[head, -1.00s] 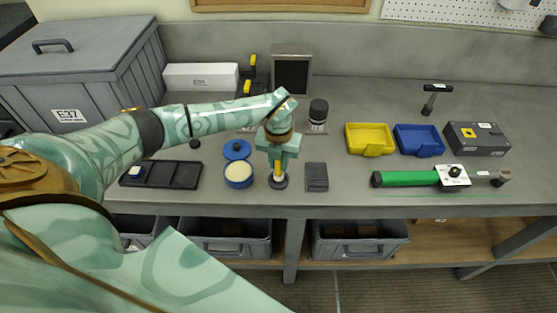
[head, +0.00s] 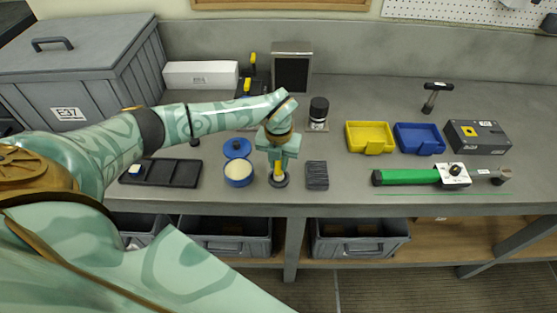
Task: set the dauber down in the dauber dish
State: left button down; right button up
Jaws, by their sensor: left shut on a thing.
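My left gripper (head: 278,160) points straight down near the front of the bench, shut on the dauber. The dauber's yellow handle (head: 278,168) shows between and just below the fingers and stands upright. Its lower end is over or in the small dark round dauber dish (head: 278,182). I cannot tell whether it touches the bottom of the dish. The upper part of the dauber is hidden by the gripper. My right gripper is not in view.
Left of the dish stand an open blue tin (head: 239,174) of pale paste, its blue lid (head: 237,148) and a black tray (head: 172,173). A dark ribbed block (head: 317,175) is close on the right. Yellow (head: 369,136) and blue (head: 419,138) bins and a green-handled tool (head: 408,177) are farther right.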

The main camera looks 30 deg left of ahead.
pick_arm(q)
jog(key=shift+f, duration=0.35)
dwell(0.3)
jog(key=c, duration=1.2)
grip_release()
jog(key=shift+o, duration=0.2)
notch_tip(320, 180, up, 16)
jog(key=shift+r, duration=0.25)
